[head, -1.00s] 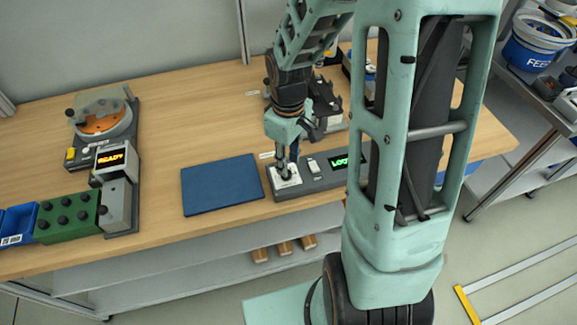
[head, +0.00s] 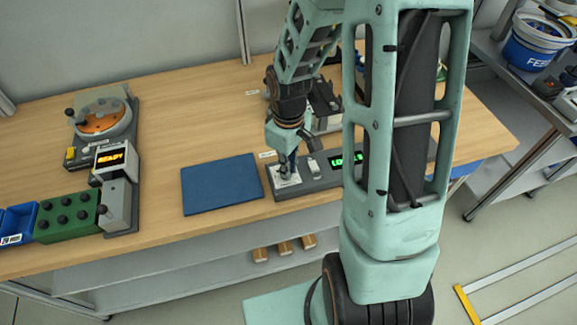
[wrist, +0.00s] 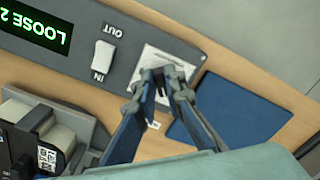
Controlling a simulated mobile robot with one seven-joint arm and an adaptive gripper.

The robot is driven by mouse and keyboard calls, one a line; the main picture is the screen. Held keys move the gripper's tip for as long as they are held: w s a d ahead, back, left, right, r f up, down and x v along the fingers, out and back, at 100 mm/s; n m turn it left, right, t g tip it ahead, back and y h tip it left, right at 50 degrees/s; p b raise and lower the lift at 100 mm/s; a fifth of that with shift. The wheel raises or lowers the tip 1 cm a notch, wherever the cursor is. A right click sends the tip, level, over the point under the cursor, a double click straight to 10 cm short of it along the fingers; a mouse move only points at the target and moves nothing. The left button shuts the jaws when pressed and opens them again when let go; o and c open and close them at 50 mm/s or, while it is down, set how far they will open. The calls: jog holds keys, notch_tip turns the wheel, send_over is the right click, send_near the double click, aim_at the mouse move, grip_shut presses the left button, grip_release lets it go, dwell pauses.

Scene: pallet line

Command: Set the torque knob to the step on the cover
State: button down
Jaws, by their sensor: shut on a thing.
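The torque knob (wrist: 161,92) is a small dark knob on a white dial plate (wrist: 154,62) at one end of a grey control box (head: 321,183). My gripper (wrist: 162,84) is shut on the knob; in the head view my gripper (head: 287,175) points down onto the plate. The fingers hide most of the knob and its pointer. The box's green display (wrist: 34,31) reads upside down in the wrist view as "LOOSE 2", cut off at the frame edge. I cannot make out a step marked on a cover.
An IN/OUT rocker switch (wrist: 103,57) sits between dial and display. A blue mat (head: 221,184) lies left of the box. Farther left stand a device showing READY (head: 110,157), a round clear-covered unit (head: 101,112) and a green block with black knobs (head: 66,217).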

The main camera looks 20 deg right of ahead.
jog(key=shift+m, duration=0.3)
jog(key=m+b, duration=0.2)
jog(key=shift+a+m, duration=0.1)
jog(key=shift+m, duration=0.3)
jog(key=shift+a+m+b, duration=0.15)
jog(key=shift+m+b, duration=0.55)
jog(key=shift+m, duration=1.5)
jog(key=c, duration=2)
grip_release()
jog(key=shift+s, duration=0.1)
jog(key=shift+r, duration=0.1)
